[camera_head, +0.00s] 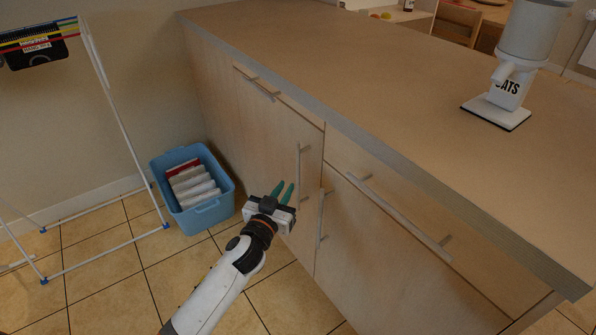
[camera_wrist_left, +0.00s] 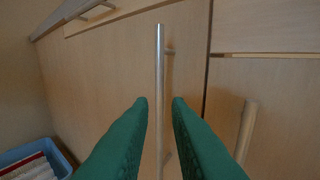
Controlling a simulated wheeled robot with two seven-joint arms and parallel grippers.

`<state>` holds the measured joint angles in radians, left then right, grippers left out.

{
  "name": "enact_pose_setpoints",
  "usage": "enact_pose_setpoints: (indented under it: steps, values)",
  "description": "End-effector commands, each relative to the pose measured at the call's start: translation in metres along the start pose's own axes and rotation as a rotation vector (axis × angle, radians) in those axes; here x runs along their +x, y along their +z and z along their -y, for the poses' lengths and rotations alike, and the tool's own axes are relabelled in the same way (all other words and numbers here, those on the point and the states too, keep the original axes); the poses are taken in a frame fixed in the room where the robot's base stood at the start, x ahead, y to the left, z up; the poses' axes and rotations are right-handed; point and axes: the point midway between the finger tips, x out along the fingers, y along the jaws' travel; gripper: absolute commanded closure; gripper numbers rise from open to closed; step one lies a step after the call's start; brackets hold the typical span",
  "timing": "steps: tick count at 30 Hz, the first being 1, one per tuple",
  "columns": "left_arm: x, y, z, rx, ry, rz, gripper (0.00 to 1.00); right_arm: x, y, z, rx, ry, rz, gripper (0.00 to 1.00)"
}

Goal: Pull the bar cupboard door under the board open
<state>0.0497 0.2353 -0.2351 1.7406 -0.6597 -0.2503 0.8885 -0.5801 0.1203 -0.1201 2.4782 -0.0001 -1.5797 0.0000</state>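The wooden bar cupboard (camera_head: 240,125) stands under a brown board top (camera_head: 330,70). Its left door (camera_wrist_left: 110,75) looks shut and has an upright metal bar handle (camera_head: 304,160). My left gripper (camera_head: 283,188) has green fingers and is open in front of this door. In the left wrist view, the handle (camera_wrist_left: 160,70) runs upright between the two apart fingers (camera_wrist_left: 161,101). The fingers are not closed on it. I cannot tell whether the handle is within their reach in depth. My right gripper is not in view.
A second upright handle (camera_head: 322,215) is on the door to the right. Drawers with bar handles (camera_head: 400,215) lie above the doors. A blue crate (camera_head: 208,213) stands on the tiled floor at left, near a white drying rack (camera_head: 115,95). A white dispenser (camera_head: 508,85) stands on the top.

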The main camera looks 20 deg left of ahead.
Motion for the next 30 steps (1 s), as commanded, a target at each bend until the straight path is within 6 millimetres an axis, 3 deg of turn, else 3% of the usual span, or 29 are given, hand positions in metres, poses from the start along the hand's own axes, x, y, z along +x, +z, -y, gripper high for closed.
enact_pose_setpoints:
  steps: [9,15,27,30]
  values:
    - [0.065,-0.001,0.000,0.003,0.001,0.000,0.83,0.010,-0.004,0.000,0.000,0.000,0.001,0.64]
    - [0.090,-0.002,0.000,0.002,0.000,-0.001,0.83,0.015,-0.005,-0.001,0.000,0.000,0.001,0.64]
    - [0.098,-0.001,0.000,0.001,0.000,-0.002,0.83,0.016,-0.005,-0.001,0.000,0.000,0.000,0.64]
    - [0.098,-0.001,0.000,0.001,0.000,-0.002,0.98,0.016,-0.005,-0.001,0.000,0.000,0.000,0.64]
